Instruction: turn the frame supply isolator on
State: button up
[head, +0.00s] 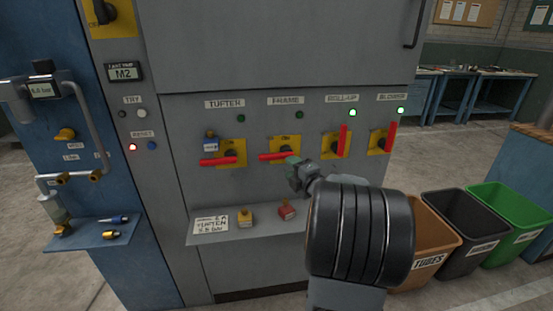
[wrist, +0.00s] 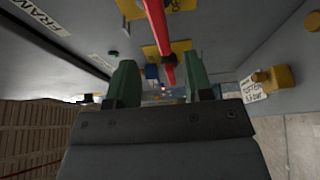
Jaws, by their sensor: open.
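The frame isolator is the second of several in a row on the grey cabinet, with a yellow plate (head: 288,143) and a red handle (head: 270,156) lying level, pointing left. Its lamp (head: 299,115) is dark. In the wrist view the red handle (wrist: 156,28) runs down from the top, in line with the gap between my fingers, and a FRAME label (wrist: 38,14) shows at upper left. My gripper (head: 294,172) is open, its green fingers just in front of and below the isolator's right part. It also shows in the wrist view (wrist: 160,82). Contact cannot be told.
The tufter isolator (head: 222,161) at left has a level handle and a blue padlock (head: 210,143). The roll-up handle (head: 342,140) and blower handle (head: 391,136) stand upright with lit lamps. A shelf below holds a yellow padlock (head: 245,217) and a red one (head: 286,209).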

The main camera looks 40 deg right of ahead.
aim_at(279, 158)
jog(key=w, duration=0.9)
jog(key=shift+w+d, duration=0.1)
jog(key=shift+d, duration=0.15)
grip_shut()
